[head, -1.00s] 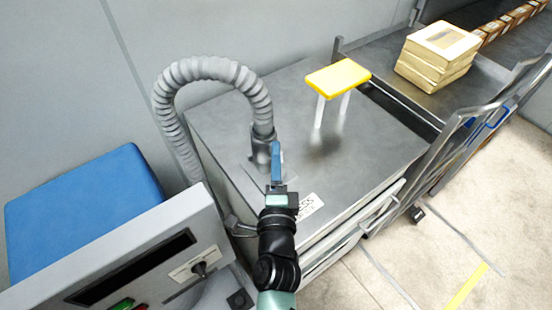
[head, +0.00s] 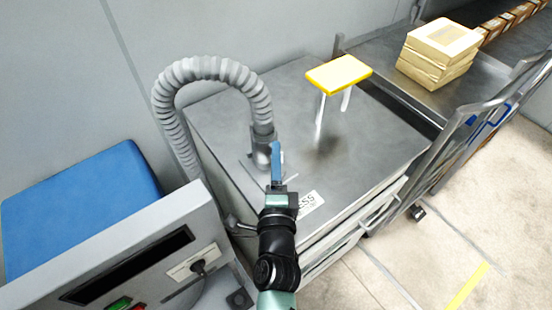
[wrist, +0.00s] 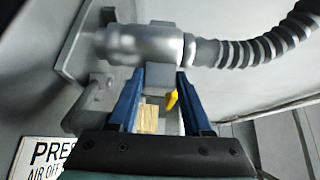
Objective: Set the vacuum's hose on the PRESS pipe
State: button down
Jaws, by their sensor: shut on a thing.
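The vacuum's grey ribbed hose (head: 215,70) arches up from the left and comes down to a smooth grey end piece (head: 262,150) over the steel cabinet's top. In the wrist view this end piece (wrist: 145,45) lies in line with a grey pipe mount, whose flat plate (wrist: 78,48) is at upper left. How far it sits over the pipe cannot be told. My gripper (wrist: 158,88) is shut on a small grey block at the hose end, between its blue fingers; it also shows in the head view (head: 277,160). A PRESS label (head: 310,203) is right of the gripper.
The cabinet top (head: 375,155) is mostly clear. A yellow-topped piece with white legs (head: 338,74) stands toward its back. A stack of cartons (head: 438,52) is at upper right beside a metal cart rail (head: 445,150). A grey control panel (head: 130,255) stands at lower left.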

jog(key=shift+f, duration=0.1)
jog(key=shift+c, duration=1.3)
grip_release()
jog(key=shift+s+f, duration=0.1)
jog(key=shift+f, duration=0.05)
jog(key=shift+f, duration=0.3)
jog(key=shift+s+f+b, duration=0.15)
jog(key=shift+s+b, duration=0.2)
jog(key=shift+s, duration=0.05)
jog(key=s+b, duration=0.1)
jog(key=s, duration=0.2)
jog(key=s+b, duration=0.1)
jog(key=s, duration=0.3)
jog(key=s+b, duration=0.1)
jog(key=s, duration=0.2)
jog(key=shift+s+r, duration=0.3)
jog(key=shift+s, duration=0.05)
jog(key=shift+s+r, duration=0.3)
jog(key=shift+s, duration=0.35)
jog(key=shift+d, duration=0.1)
